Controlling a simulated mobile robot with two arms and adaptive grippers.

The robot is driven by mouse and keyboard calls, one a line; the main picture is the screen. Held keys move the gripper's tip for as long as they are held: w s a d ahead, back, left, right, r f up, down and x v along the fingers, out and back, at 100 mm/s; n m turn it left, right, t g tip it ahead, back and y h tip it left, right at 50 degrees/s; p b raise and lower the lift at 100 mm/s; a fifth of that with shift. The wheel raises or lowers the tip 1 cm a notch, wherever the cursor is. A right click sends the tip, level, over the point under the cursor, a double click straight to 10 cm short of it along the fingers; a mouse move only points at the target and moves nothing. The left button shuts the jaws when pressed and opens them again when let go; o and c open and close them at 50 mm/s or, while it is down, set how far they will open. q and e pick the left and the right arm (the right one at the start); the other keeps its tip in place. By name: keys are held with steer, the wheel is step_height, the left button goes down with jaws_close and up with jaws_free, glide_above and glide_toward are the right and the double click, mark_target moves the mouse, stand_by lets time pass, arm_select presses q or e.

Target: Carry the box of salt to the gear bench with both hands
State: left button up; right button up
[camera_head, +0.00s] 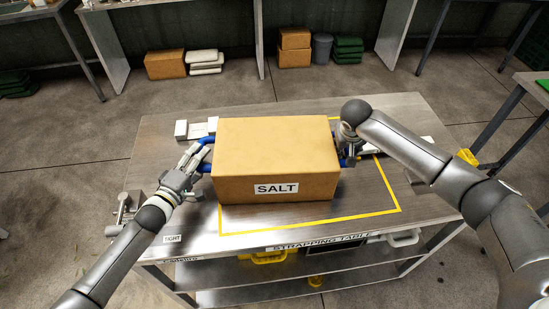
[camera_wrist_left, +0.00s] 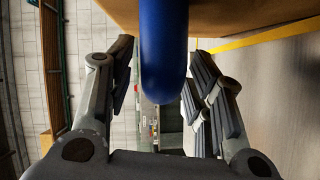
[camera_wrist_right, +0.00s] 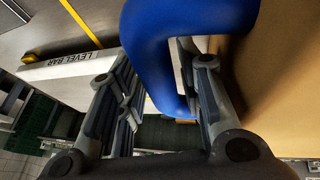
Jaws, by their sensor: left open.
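The box of salt (camera_head: 275,155) is a closed brown carton with a SALT label, resting upright on the strapping table (camera_head: 160,150). A blue handle (camera_head: 206,141) sticks out from its left side, and another blue handle (camera_wrist_right: 150,45) from its right side. My left gripper (camera_head: 194,158) is open at the left handle; in the left wrist view that handle (camera_wrist_left: 164,50) lies between the spread fingers. My right gripper (camera_wrist_right: 160,105) is at the right handle, its fingers apart on either side of the blue bar. In the head view the arm partly hides it. No bench is labelled as the gear bench.
Yellow tape (camera_head: 390,190) frames part of the tabletop around the box. A white level bar (camera_wrist_right: 75,65) lies near the right handle. Another table (camera_head: 535,88) stands at the right edge. Cartons (camera_head: 165,65) and a grey bin (camera_head: 321,47) stand at the back. Open floor lies between.

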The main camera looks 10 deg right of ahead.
arm_select(q)
steer(key=shift+w+d, duration=0.1)
steer(key=shift+w, duration=0.05)
arm_select(e)
steer(key=shift+f, duration=0.15)
arm_select(q)
steer(key=shift+c, duration=0.2)
steer(key=c, duration=0.7)
arm_select(e)
jaws_close()
arm_select(q)
jaws_close()
steer(key=shift+r, duration=0.45)
arm_select(e)
steer(key=shift+w+r, duration=0.2)
steer(key=shift+r, duration=0.15)
arm_select(q)
steer(key=shift+w, duration=0.15)
arm_select(e)
steer(key=shift+w, duration=0.1)
